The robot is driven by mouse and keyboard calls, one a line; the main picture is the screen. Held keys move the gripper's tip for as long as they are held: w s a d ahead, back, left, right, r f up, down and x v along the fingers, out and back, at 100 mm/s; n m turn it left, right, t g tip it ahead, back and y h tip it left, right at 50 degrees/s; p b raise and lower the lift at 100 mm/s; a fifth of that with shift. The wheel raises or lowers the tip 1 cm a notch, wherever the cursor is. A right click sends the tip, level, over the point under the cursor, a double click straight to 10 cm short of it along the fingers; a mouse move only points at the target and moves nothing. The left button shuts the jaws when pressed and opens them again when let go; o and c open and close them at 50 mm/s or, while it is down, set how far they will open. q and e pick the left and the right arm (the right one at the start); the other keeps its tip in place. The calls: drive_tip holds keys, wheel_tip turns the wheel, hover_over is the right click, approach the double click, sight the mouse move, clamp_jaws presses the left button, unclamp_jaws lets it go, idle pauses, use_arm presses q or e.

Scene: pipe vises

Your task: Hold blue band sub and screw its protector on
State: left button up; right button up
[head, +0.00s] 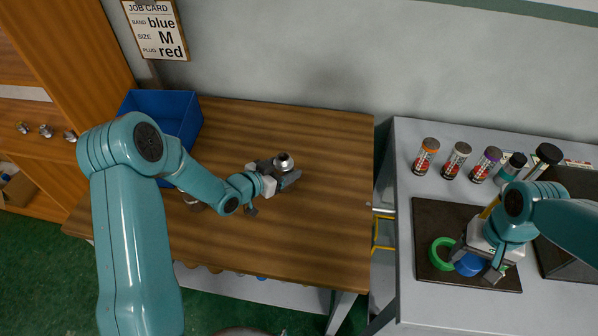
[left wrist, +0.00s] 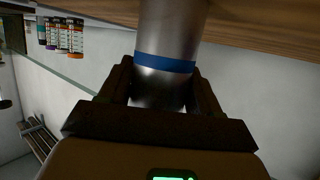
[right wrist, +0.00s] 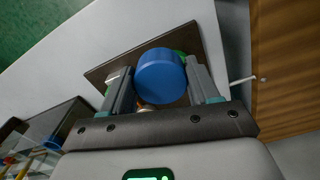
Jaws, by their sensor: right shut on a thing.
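The blue band sub (head: 284,160) is a short grey metal cylinder over the wooden table. In the left wrist view its blue band (left wrist: 165,63) shows just beyond my left gripper (left wrist: 160,100). Both fingers of that gripper lie against the metal, shut on it. In the head view my left gripper (head: 275,173) is at the sub; whether the sub touches the table is hidden. My right gripper (head: 480,262) is low over the dark tray on the grey bench, shut on the blue protector (right wrist: 160,76). The protector also shows in the head view (head: 467,265).
A green ring (head: 441,253) lies beside the right gripper on the dark tray (head: 435,215). Several capped canisters (head: 457,160) stand behind it. A blue bin (head: 175,112) is at the table's back left. The table's right half (head: 335,210) is clear. A job card (head: 156,28) hangs above.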

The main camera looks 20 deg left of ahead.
use_arm(q)
drive_tip(key=c, duration=0.5)
drive_tip(key=shift+r, duration=0.1)
clamp_jaws()
drive_tip(key=shift+r, duration=0.65)
use_arm(e)
drive_tip(key=shift+f, duration=0.1)
use_arm(q)
wheel_tip(320, 180, up, 19)
drive_tip(key=shift+f+p, duration=0.15)
drive_tip(key=shift+p, duration=0.15)
use_arm(e)
drive_tip(key=shift+r, duration=0.4)
use_arm(q)
drive_tip(key=shift+d, duration=0.1)
